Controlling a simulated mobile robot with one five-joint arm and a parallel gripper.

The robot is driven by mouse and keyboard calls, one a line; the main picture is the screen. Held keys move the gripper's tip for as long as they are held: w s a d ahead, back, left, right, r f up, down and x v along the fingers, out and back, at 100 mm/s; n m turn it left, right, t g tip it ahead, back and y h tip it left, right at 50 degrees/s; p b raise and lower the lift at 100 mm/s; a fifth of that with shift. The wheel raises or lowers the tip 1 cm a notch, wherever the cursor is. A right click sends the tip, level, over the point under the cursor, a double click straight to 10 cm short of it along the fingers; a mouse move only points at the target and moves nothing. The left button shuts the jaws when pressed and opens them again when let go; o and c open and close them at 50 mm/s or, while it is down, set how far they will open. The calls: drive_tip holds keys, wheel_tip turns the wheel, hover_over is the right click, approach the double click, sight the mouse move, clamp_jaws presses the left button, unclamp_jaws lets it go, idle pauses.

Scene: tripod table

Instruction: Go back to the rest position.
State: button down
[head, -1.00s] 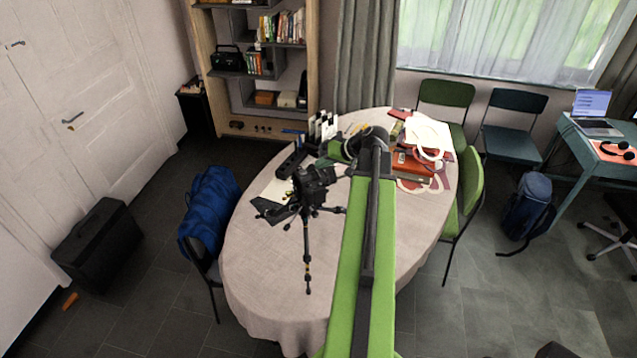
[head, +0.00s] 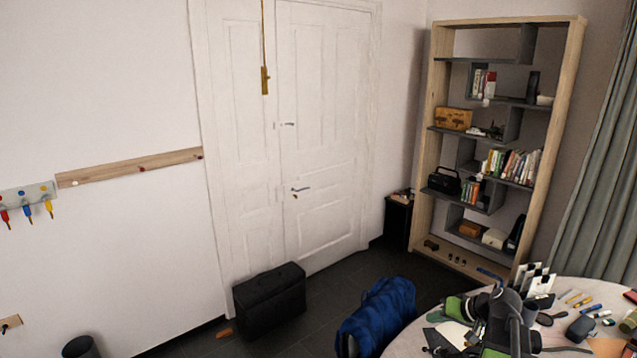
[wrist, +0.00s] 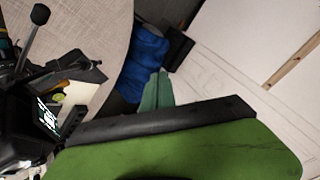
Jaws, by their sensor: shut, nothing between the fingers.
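My gripper (wrist: 157,90) shows in the wrist view as two teal fingers lying together, shut and empty. It points towards the table edge and a blue bag, apart from the things on the table. In the head view my dark and green arm reaches over the round table (head: 595,287) at the lower right; the fingertips cannot be made out there. A black camera (wrist: 28,125) with a lit screen stands close by at the left of the wrist view.
A blue bag (head: 380,315) sits beside the table, and a black case (head: 268,300) stands by the white door (head: 325,130). A tall shelf (head: 427,165) is at the back right. Small items crowd the table. Dark floor is free between the case and the bag.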

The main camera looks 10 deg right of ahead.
drive_tip(key=s+a+f+n+g+b, duration=0.1)
drive_tip(key=a+f+n+g+b, duration=0.15)
drive_tip(key=a+f, duration=0.7)
drive_tip(key=a+f+n+g+b, duration=0.2)
drive_tip(key=a+f+b, duration=0.15)
drive_tip(key=a, duration=1.35)
drive_tip(key=s+a+f+n+g+h+b, duration=0.1)
drive_tip(key=s+a+f+g+h+b, duration=0.15)
drive_tip(key=s+a, duration=0.25)
drive_tip(key=s+d, duration=0.1)
drive_tip(key=s+d+m+h, duration=0.1)
drive_tip(key=d, duration=0.1)
drive_tip(key=s+d+m, duration=0.1)
drive_tip(key=shift+s+d+f+g+h, duration=0.2)
drive_tip(key=shift+s+f+g+h, duration=0.1)
drive_tip(key=shift+f+g+h, duration=0.1)
